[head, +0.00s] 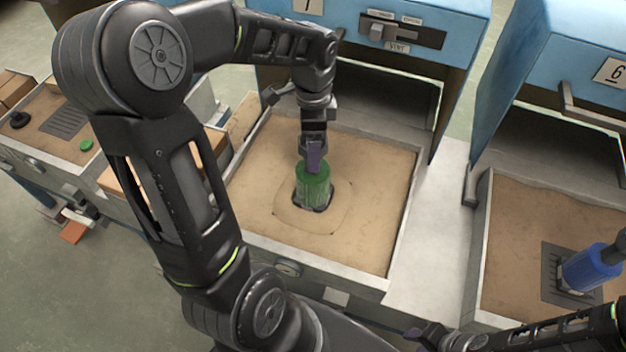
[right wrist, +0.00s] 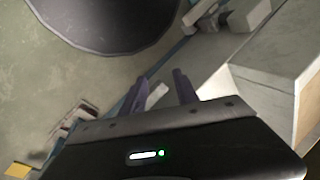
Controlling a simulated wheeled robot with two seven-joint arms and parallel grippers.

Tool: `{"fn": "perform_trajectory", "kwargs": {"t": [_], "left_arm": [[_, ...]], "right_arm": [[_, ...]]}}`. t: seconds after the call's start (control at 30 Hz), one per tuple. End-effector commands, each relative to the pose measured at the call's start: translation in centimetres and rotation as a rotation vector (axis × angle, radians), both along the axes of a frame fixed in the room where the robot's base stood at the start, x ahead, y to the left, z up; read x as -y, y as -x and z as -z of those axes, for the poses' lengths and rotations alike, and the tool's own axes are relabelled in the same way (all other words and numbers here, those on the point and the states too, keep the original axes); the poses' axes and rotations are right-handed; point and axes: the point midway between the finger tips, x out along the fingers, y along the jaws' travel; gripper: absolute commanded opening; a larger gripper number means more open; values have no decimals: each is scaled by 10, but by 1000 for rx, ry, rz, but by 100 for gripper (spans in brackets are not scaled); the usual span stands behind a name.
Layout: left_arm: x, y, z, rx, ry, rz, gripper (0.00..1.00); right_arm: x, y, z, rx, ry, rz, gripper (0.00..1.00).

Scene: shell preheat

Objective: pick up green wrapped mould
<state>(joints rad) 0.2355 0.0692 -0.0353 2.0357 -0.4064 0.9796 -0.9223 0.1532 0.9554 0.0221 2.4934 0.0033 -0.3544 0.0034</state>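The green wrapped mould (head: 313,190) stands upright in a dark opening in the sand of the middle tray (head: 385,225). My left gripper (head: 314,162) points down at the top of the mould, and its visible finger overlaps the mould's upper edge. The other finger is hidden, so I cannot tell whether it grips the mould. My right gripper (head: 428,335) is low at the bottom of the head view, away from the mould. In the right wrist view its fingers (right wrist: 158,88) are apart with nothing held between them.
A blue wrapped mould (head: 588,268) sits tilted on a dark grate in the right sand tray (head: 515,225). Blue oven housings (head: 410,12) stand behind the trays. A left bench (head: 40,110) holds a small green disc (head: 86,145) and a grate. Sand around the green mould is clear.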

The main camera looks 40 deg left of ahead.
Motion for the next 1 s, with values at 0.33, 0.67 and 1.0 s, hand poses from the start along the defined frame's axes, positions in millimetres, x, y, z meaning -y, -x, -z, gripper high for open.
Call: {"fn": "perform_trajectory", "kwargs": {"t": [0.33,0.67,1.0], "left_arm": [[0,0,0,0,0,0,57],[0,0,0,0,0,0,30],[0,0,0,0,0,0,2]], "right_arm": [[0,0,0,0,0,0,36],[0,0,0,0,0,0,36],[0,0,0,0,0,0,36]]}}
